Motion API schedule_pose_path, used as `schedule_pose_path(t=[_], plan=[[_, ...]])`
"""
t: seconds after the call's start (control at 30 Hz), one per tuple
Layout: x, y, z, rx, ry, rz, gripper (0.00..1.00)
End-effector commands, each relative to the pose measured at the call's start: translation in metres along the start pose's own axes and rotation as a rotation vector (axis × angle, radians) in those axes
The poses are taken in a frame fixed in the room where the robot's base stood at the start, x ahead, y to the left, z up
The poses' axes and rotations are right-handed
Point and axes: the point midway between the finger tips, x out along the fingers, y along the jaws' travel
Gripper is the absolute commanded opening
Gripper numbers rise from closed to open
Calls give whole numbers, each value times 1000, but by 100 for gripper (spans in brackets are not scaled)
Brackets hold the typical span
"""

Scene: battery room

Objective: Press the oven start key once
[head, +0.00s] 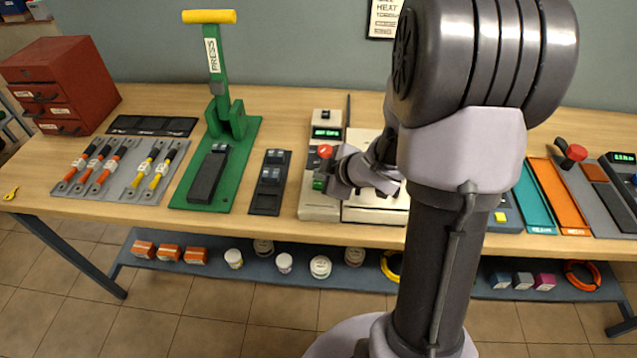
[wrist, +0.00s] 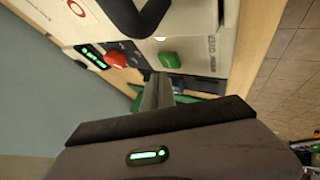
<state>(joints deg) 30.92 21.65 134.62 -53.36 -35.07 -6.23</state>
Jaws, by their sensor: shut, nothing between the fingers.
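The oven is a cream-coloured unit (head: 319,208) on the bench, with a control strip on its left side. The strip carries a green lit display (wrist: 90,56), a red knob (wrist: 115,59) and a green key (wrist: 168,59), which looks like the start key. The green key also shows in the head view (head: 319,184), beside my gripper (head: 326,178). In the wrist view my gripper (wrist: 158,78) is shut and empty, its tips close to the green key. I cannot tell whether they touch it.
A green press (head: 228,120) with a yellow handle and a dark tray (head: 266,200) stand left of the oven. Teal (head: 535,203) and orange (head: 560,197) strips lie to the right. My arm hides the bench right of the oven. A lower shelf (head: 220,262) holds jars and boxes.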

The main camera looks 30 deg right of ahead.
Motion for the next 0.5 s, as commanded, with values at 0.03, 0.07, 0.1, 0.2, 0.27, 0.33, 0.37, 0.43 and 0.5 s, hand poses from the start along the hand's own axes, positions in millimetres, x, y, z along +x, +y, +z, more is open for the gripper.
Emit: schedule_pose_path(t=[0.03, 0.07, 0.1, 0.2, 0.27, 0.33, 0.37, 0.43, 0.5], plan=[[0, 0, 0, 0, 0, 0, 0], [0, 0, 0, 0, 0, 0, 0], [0, 0, 0, 0, 0, 0, 0], [0, 0, 0, 0, 0, 0, 0], [0, 0, 0, 0, 0, 0, 0], [1, -1, 1, 0, 0, 0, 0], [2, -1, 1, 0, 0, 0, 0], [4, -3, 3, 1, 0, 0, 0], [6, -4, 4, 1, 0, 0, 0]])
